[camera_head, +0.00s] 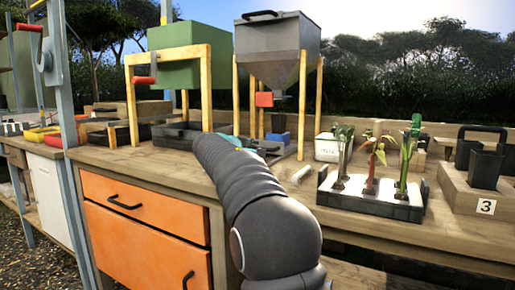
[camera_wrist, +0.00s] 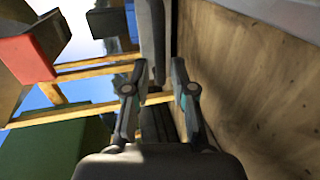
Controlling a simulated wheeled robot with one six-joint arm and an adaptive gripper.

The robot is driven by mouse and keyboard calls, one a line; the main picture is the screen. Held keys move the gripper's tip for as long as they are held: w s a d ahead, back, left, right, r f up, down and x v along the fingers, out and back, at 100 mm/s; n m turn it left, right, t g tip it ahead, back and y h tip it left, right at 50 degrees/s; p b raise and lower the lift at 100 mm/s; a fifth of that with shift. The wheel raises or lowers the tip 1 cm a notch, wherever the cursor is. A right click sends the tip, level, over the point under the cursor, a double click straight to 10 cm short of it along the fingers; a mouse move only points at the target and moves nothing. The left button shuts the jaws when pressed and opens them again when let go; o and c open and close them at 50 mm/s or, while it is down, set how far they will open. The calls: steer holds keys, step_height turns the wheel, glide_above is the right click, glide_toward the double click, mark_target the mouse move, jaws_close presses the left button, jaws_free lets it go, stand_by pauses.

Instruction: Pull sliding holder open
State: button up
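A low grey holder (camera_head: 286,152) sits on the bench under the grey hopper (camera_head: 277,50), partly hidden by my arm. I cannot tell for sure that it is the sliding holder. In the wrist view a grey bar (camera_wrist: 153,38), seemingly its near edge, lies ahead of and between my fingertips. My gripper (camera_wrist: 158,68) is open, with an empty gap between its fingers, low beside the bench top. Contact with the bar cannot be made out.
A red block (camera_head: 264,99) hangs below the hopper, near a blue box (camera_head: 278,137) and wooden posts (camera_head: 303,100). A seedling tray (camera_head: 370,206) and a wooden block marked 3 (camera_head: 470,197) stand right. Bare bench top (camera_wrist: 245,85) lies right of my gripper in the wrist view.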

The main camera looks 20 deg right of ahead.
mark_target(273, 142)
steer(key=shift+p+x, duration=0.3)
steer(key=shift+x, duration=2.05)
jaws_close()
